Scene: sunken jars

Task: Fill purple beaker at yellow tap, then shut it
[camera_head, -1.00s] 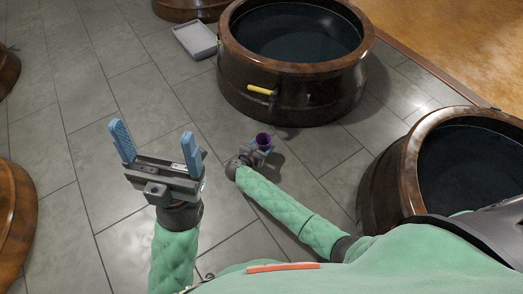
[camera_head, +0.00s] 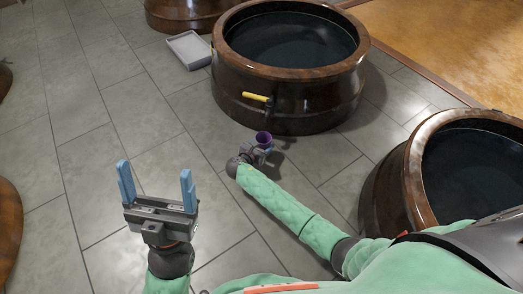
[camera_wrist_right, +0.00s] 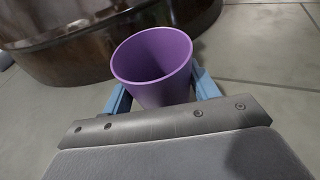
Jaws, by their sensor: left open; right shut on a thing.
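The purple beaker (camera_head: 264,138) is upright in my right gripper (camera_head: 256,152), a little in front of the jar with the yellow tap. In the right wrist view the beaker (camera_wrist_right: 153,62) sits between the blue fingers of the right gripper (camera_wrist_right: 164,95), and its inside looks empty. The yellow tap handle (camera_head: 256,97) lies sideways on the near wall of the brown jar (camera_head: 292,98). In the head view the beaker is below the tap, apart from it. My left gripper (camera_head: 156,188) is open and empty, over the floor at the left.
A second brown jar (camera_head: 387,190) of dark liquid stands at the right, close to my right arm. A grey tray (camera_head: 188,50) lies on the floor beside the tap jar. More brown jars show at the left edge and the top. Tiled floor between is clear.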

